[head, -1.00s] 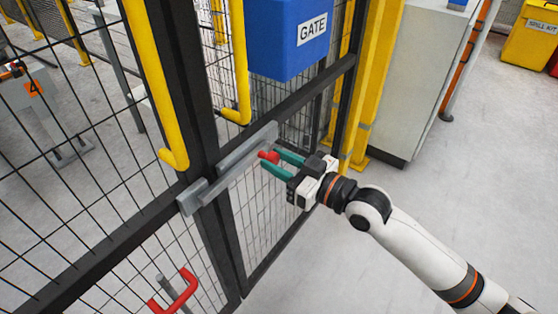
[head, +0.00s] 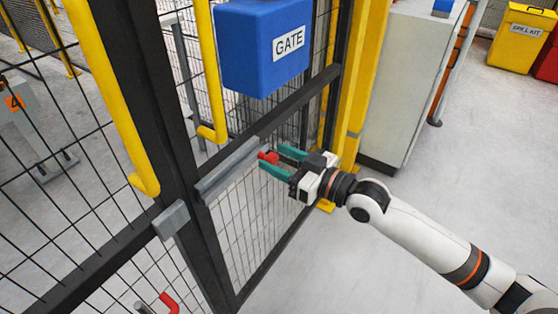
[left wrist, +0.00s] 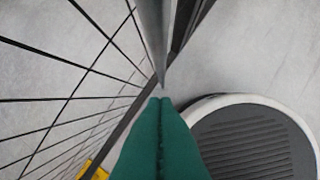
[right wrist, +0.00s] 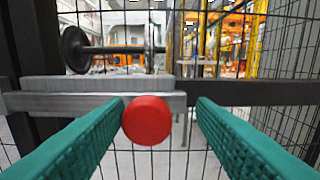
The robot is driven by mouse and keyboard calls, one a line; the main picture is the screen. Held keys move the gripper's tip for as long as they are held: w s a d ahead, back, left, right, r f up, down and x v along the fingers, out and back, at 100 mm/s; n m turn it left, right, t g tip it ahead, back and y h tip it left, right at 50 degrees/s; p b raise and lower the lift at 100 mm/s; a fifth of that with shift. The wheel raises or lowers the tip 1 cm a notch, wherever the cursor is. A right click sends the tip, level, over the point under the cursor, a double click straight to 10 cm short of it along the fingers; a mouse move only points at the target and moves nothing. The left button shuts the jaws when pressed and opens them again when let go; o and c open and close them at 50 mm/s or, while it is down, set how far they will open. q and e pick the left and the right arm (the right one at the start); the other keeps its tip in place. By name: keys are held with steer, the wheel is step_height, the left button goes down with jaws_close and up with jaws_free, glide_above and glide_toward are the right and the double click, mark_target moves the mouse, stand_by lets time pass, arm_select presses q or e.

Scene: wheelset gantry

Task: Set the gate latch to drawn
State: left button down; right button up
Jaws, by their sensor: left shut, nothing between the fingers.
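The gate latch is a grey sliding bar (head: 228,172) on the right-hand gate frame, with a red round knob (head: 268,157) at its right part. A grey keeper block (head: 171,219) sits on the left frame, and a gap shows between it and the bar's left end. My right gripper (head: 281,161) is open at the knob. In the right wrist view the red knob (right wrist: 147,120) lies between the fingertips, close to the left finger and clear of the right one. My left gripper (left wrist: 161,100) is shut and empty, seen only in its wrist view.
A blue box marked GATE (head: 262,45) hangs above the latch. Yellow handles (head: 110,95) and dark mesh frames stand close on the left. A red handle (head: 168,302) is low on the left.

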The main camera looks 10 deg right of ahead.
arm_select(q)
steer(key=shift+f, duration=0.1)
arm_select(e)
steer(key=shift+s, duration=0.1)
steer(key=shift+s, duration=0.1)
arm_select(q)
steer(key=shift+s+p+x, duration=0.1)
steer(key=shift+p+x, duration=0.15)
steer(key=shift+x, duration=0.6)
steer(key=shift+s+p+x, duration=0.15)
steer(key=shift+p+x, duration=0.1)
steer(key=shift+x, duration=0.6)
arm_select(e)
steer(key=v, duration=1.1)
steer(key=shift+s+d, duration=0.25)
steer(key=shift+d, duration=0.05)
arm_select(q)
steer(key=shift+s, duration=0.1)
